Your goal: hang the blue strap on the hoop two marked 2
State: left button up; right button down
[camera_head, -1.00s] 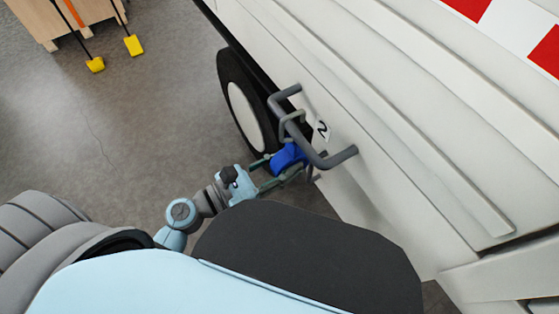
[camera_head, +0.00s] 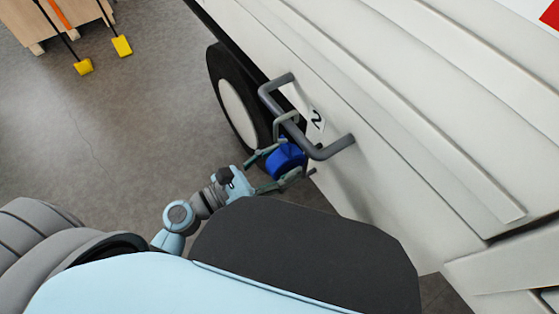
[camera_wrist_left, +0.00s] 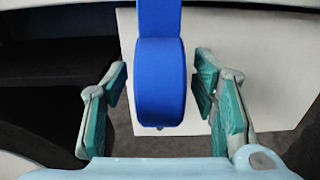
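The blue strap (camera_head: 285,160) is a rolled blue bundle. A grey-green hook (camera_head: 286,122) above it loops around the bar of the dark grey hoop (camera_head: 318,152), and the strap hangs just below that bar. A white label with a 2 (camera_head: 316,119) is on the panel beside the hoop. My left gripper (camera_head: 284,168) is open around the strap. In the left wrist view, the blue strap (camera_wrist_left: 160,85) is between the spread green finger pads, with a gap on both sides. The hook is out of that view. My right gripper is not in view.
The hoop is fixed to a white vehicle side panel (camera_head: 400,130) with raised ribs. A black tyre with a pale hub (camera_head: 238,110) is behind my gripper. Grey floor (camera_head: 120,130) is clear at left, with a wooden crate (camera_head: 25,25) and yellow blocks (camera_head: 122,45) farther back.

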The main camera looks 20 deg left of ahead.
pick_arm(q)
jog(key=v, duration=1.2)
